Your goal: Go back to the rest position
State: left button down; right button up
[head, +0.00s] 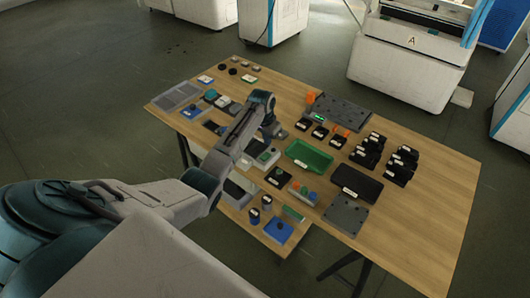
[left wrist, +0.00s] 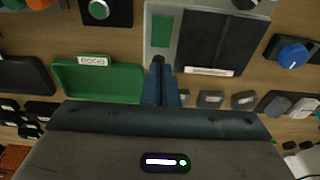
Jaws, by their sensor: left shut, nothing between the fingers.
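My left arm reaches in from the left of the head view and bends down over the wooden table (head: 440,215). My left gripper (head: 275,132) is above the table's middle, left of the green tray. In the left wrist view its two fingers (left wrist: 160,85) are together with nothing between them. Below them are a grey and black device with a white label (left wrist: 208,71) and a green tray (left wrist: 97,80). Part of the table behind the arm is hidden. My right gripper is in neither view.
The green tray (head: 308,157) and a black tray (head: 354,186) lie right of the arm. Several black bins (head: 402,163) stand farther right. A dark plate (head: 341,109) lies at the back. A blue box (head: 279,231) is near the front. The table's right end is bare.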

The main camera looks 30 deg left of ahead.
pick_arm(q)
jog(key=shift+r, duration=0.5)
jog(key=shift+f, duration=0.15)
